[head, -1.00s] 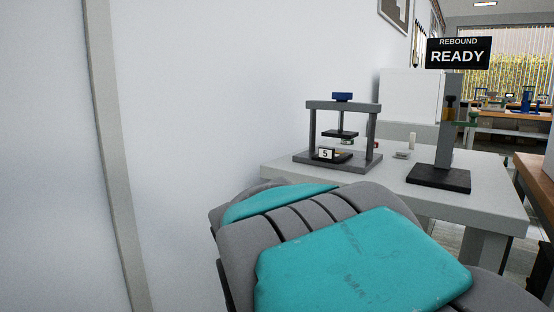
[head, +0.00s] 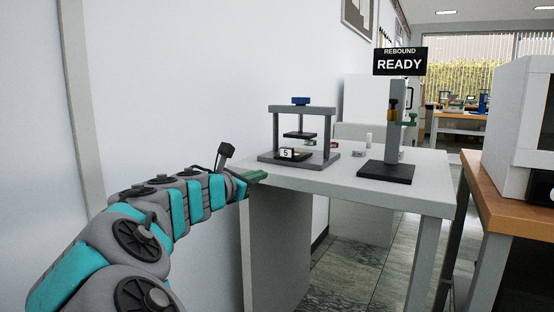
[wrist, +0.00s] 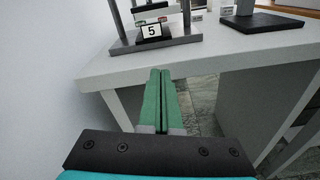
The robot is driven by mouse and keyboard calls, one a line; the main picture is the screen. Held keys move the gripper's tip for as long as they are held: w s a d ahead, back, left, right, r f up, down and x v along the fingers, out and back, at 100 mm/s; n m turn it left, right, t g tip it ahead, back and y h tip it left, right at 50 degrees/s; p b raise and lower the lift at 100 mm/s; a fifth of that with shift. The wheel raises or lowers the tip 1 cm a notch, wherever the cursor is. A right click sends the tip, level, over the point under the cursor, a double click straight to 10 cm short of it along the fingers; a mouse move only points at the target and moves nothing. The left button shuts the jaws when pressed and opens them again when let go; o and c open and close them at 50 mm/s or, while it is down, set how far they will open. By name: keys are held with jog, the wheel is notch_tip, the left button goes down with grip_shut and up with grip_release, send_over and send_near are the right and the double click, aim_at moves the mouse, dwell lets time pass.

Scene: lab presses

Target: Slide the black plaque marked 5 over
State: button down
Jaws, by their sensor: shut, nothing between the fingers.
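The black plaque marked 5 (head: 290,154) sits low at the front of a grey press frame (head: 331,135) on a white table. It also shows in the wrist view (wrist: 151,36), with a white label bearing the 5. My gripper (head: 254,176) is at the table's near left edge, below and to the left of the plaque. In the wrist view its two green fingers (wrist: 160,72) are shut together and empty, pointing toward the table edge. The gripper is apart from the plaque.
The white table (head: 340,184) has a clear front strip. A stand with a black base (head: 386,172) and a "REBOUND READY" sign (head: 400,62) stands right of the press. Small items lie between them. A white wall is at left, a wooden bench (head: 495,194) at right.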

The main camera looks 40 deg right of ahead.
jog(key=r+n+h, duration=0.1)
jog(key=r+n, duration=0.1)
jog(key=n, duration=0.1)
send_near(286, 154)
jog(key=x, duration=0.6)
jog(key=shift+w+d+f, duration=0.1)
jog(key=shift+w+d, duration=0.05)
jog(key=shift+d, duration=0.2)
jog(key=shift+w+d+r+p, duration=0.15)
jog(key=shift+d+p, duration=0.25)
jog(key=shift+d, duration=0.1)
jog(key=shift+w+d+r+p, duration=0.15)
jog(key=shift+w+d+p, duration=0.05)
jog(key=shift+d+p, duration=0.25)
jog(key=shift+w+d+f, duration=0.1)
jog(key=shift+d, duration=0.15)
jog(key=shift+f, duration=0.1)
